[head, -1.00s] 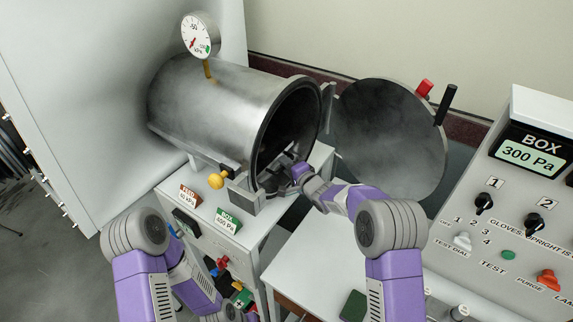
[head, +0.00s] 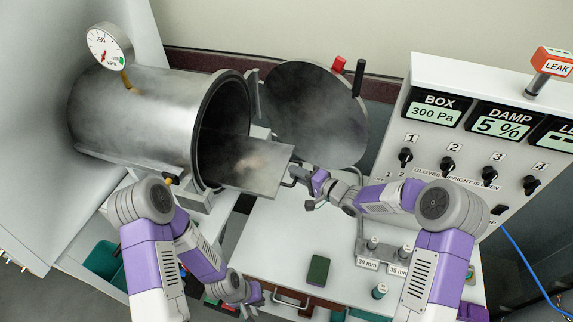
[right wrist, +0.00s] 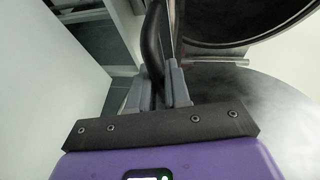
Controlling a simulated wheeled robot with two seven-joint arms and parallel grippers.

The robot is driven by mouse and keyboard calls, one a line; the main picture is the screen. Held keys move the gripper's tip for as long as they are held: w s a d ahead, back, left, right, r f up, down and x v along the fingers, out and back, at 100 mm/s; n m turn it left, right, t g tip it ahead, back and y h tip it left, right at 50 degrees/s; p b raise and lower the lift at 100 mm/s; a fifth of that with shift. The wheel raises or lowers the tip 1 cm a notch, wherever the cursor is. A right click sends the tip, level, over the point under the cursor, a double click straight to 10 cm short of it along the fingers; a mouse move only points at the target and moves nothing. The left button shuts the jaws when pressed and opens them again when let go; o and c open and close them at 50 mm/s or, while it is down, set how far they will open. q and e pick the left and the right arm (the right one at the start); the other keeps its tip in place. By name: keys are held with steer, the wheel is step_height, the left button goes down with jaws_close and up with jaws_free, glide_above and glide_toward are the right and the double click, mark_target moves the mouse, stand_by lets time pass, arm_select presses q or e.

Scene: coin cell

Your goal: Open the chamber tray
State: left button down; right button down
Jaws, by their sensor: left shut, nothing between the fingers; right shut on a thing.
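The chamber (head: 150,105) is a steel cylinder at the left in the head view, its round mouth facing right. The flat metal chamber tray (head: 262,180) sticks well out of the mouth; its inner part is hidden inside. My right gripper (head: 296,181) is shut on the tray's handle at the outer edge. In the right wrist view, the fingers (right wrist: 158,88) close around the dark curved handle (right wrist: 153,45). My left gripper (head: 254,294) is shut and empty, low in the head view, away from the tray.
The round chamber door (head: 315,115) stands open behind the tray. A white worktop (head: 290,235) lies below, with a dark green block (head: 318,270) and small weights (head: 380,290). A control panel (head: 465,150) stands at the right.

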steer(key=shift+s+d, duration=0.2)
steer(key=shift+d, duration=0.75)
steer(key=c, duration=1.2)
jaws_free()
steer(key=shift+o, duration=0.2)
steer(key=v, duration=0.7)
steer(key=shift+s+d, duration=0.2)
